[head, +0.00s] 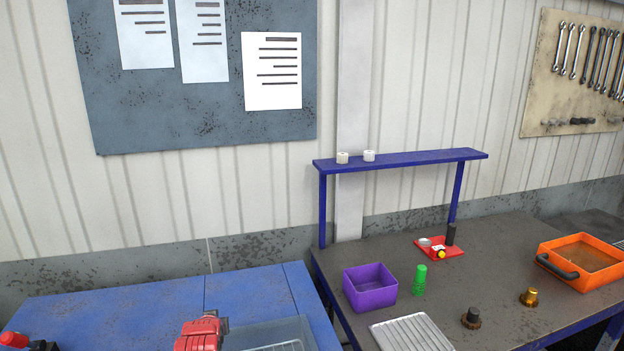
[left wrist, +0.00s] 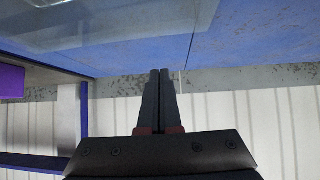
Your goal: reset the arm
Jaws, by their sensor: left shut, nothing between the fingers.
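My left gripper (left wrist: 159,72) shows in the left wrist view. Its two dark fingers lie together, shut and empty. They point toward the foot of the wall, with the blue table (left wrist: 130,50) in view beyond them. Nothing touches the fingers. In the head view, a red part (head: 198,334) shows at the bottom edge over the blue table (head: 130,310), and a red and black part (head: 14,340) shows at the bottom left; I cannot tell from this view which belongs to my arm. My right gripper is in neither view.
A clear container (head: 300,333) stands on the blue table. The dark table at right holds a purple box (head: 370,299), a green part (head: 419,281), a red tray (head: 456,252), a silver tray (head: 410,334), brass and dark parts, and an orange bin (head: 556,245). A blue shelf (head: 420,158) rises behind.

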